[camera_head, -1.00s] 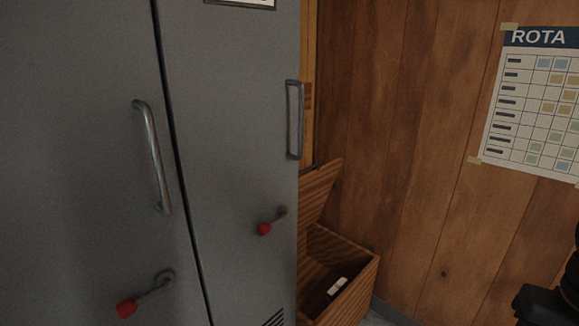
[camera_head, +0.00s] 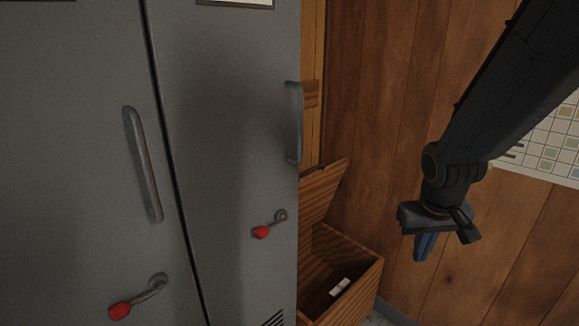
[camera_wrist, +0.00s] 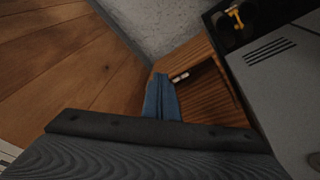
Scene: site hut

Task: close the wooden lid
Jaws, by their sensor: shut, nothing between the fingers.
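The wooden lid (camera_head: 322,192) stands raised and open at the back of a wooden box (camera_head: 362,291), partly hidden behind the grey locker. The box is open at the top, and a small white object (camera_head: 340,287) lies inside it. My gripper (camera_head: 424,248) hangs right of the box and higher in the picture, apart from the lid, with its blue fingers closed together and empty. In the wrist view my blue fingers (camera_wrist: 161,97) point toward the box (camera_wrist: 205,92), covering part of it.
Grey lockers (camera_head: 225,130) with metal handles and red-tipped levers (camera_head: 262,231) fill the left and hide part of the box. A wood-panelled wall (camera_head: 385,120) stands behind. A rota sheet (camera_head: 553,140) hangs there, partly behind my arm. Grey floor (camera_wrist: 180,30) shows in the wrist view.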

